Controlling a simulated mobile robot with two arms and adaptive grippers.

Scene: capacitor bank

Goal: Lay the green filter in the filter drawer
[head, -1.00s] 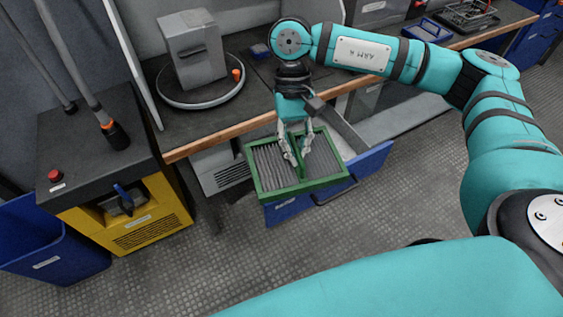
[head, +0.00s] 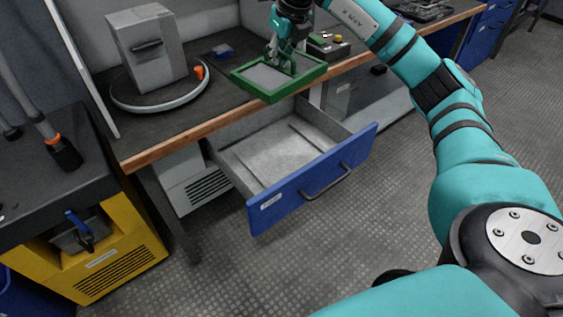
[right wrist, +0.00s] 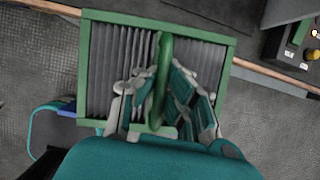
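The green filter (head: 312,78), a green frame around grey pleats, is held by my right gripper (head: 281,62). The right wrist view shows the filter's pleats (right wrist: 104,65) and the fingers (right wrist: 160,105) closed on both sides of its green middle bar. In the head view the filter overlaps the bench's front edge, roughly level; its exact height is unclear. The blue-fronted filter drawer (head: 305,192) is pulled out below the bench, and its grey inside shows empty. The filter appears above and behind the drawer opening. My left gripper is not in view.
The bench (head: 200,118) has a wooden front edge. On it stand a grey box-like device (head: 148,55) on a round base and a small box with knobs (head: 328,46). A yellow-and-black cabinet (head: 115,262) stands at the left. The floor before the drawer is clear.

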